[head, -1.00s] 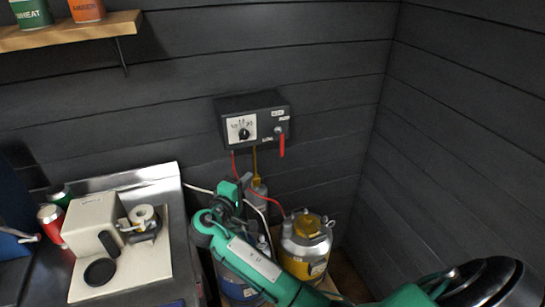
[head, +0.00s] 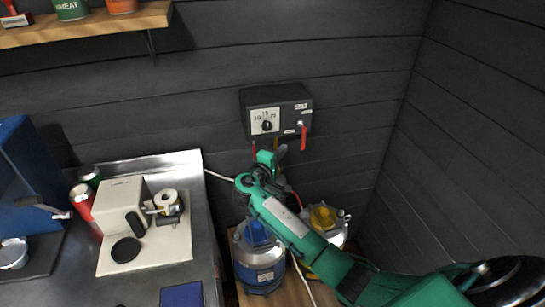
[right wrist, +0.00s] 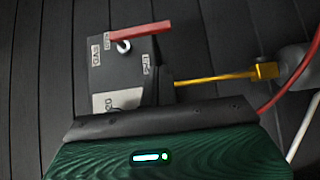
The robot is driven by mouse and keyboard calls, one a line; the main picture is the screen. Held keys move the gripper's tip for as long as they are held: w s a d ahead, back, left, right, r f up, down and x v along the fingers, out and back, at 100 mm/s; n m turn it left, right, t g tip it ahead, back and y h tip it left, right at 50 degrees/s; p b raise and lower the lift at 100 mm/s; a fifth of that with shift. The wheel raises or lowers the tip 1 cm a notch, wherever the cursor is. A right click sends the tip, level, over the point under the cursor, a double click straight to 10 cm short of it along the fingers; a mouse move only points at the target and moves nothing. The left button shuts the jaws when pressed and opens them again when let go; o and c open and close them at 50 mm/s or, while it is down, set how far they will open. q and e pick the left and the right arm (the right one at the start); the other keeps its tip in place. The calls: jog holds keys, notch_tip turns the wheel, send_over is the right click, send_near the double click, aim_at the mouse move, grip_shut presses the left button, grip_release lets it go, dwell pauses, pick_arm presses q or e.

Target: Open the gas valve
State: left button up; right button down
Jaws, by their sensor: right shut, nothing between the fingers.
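The gas valve is a red lever (head: 303,137) on the front of a dark control box (head: 284,95) on the back wall. The lever hangs downward from its pivot. In the right wrist view the red lever (right wrist: 140,31) shows beside a "GAS" label, on the box (right wrist: 125,70), and this view is turned sideways. My right gripper (head: 280,152) is just below the box, left of and lower than the lever. It is shut and empty, apart from the lever. It also fills the bottom of the right wrist view (right wrist: 160,120). My left gripper is not in view.
A yellow pipe (right wrist: 215,80) and red hose (right wrist: 295,85) run below the box. A blue-topped cylinder (head: 258,262) and a yellow-topped one (head: 327,218) stand underneath. A metal counter (head: 200,220) holds a beige device (head: 119,205).

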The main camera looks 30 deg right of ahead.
aim_at(302, 136)
jog(key=d, duration=0.1)
jog(key=d+p, duration=0.1)
jog(key=d, duration=0.2)
jog(key=shift+s+d+p, duration=0.2)
jog(key=shift+s+p, duration=0.1)
jog(key=shift+p, duration=0.1)
